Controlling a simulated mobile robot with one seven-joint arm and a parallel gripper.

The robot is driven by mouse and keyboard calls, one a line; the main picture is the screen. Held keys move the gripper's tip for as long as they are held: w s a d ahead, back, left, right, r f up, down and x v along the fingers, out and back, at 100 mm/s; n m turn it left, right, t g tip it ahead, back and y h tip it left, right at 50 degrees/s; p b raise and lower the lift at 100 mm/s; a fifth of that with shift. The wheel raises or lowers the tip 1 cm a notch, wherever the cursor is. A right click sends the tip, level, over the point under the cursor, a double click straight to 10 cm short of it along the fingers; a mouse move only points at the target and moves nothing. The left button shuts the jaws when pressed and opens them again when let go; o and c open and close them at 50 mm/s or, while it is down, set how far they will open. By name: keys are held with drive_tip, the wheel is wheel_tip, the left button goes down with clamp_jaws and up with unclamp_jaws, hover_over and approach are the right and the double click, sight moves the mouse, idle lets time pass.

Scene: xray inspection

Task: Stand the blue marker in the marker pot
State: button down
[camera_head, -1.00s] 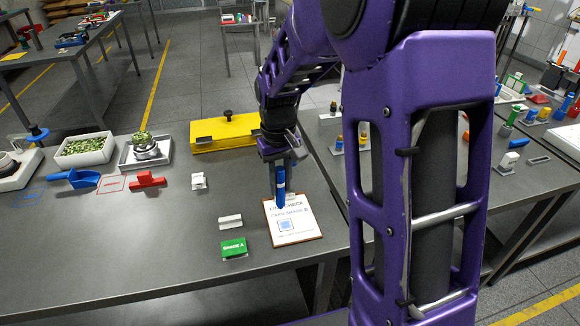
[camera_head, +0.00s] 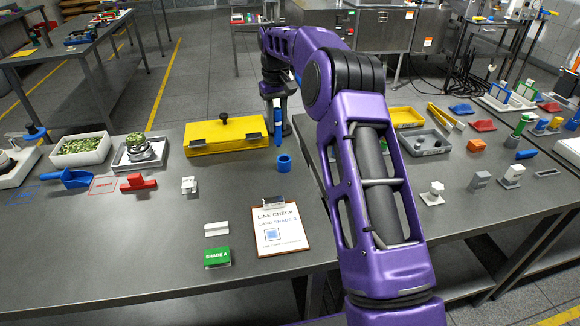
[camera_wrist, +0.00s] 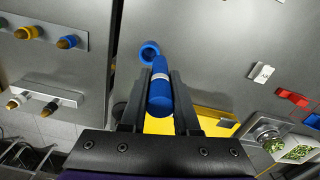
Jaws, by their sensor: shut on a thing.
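My gripper (camera_head: 278,102) is shut on the blue marker (camera_head: 278,124), which hangs upright below it over the back right of the near table. In the wrist view the marker (camera_wrist: 160,92) sits between the two fingers. The marker pot (camera_head: 284,163), a short blue open cylinder, stands on the table. In the head view it is just below the marker's lower end. In the wrist view the pot (camera_wrist: 150,50) shows beyond the marker's far end, slightly left. The marker appears outside the pot; the exact gap is hard to tell.
A yellow case (camera_head: 226,135) with a black knob lies left of the marker. The table around the pot is mostly clear. A second table stands right, beyond a gap.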

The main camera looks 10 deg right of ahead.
drive_tip(key=shift+w+d, duration=0.95)
drive_tip(key=shift+d, duration=0.1)
wheel_tip(320, 180, down, 10)
drive_tip(key=shift+r, duration=0.15)
drive_tip(key=shift+f, duration=0.25)
drive_tip(key=c, duration=0.6)
unclamp_jaws()
drive_tip(key=shift+c, duration=0.2)
drive_tip(key=shift+r, duration=0.1)
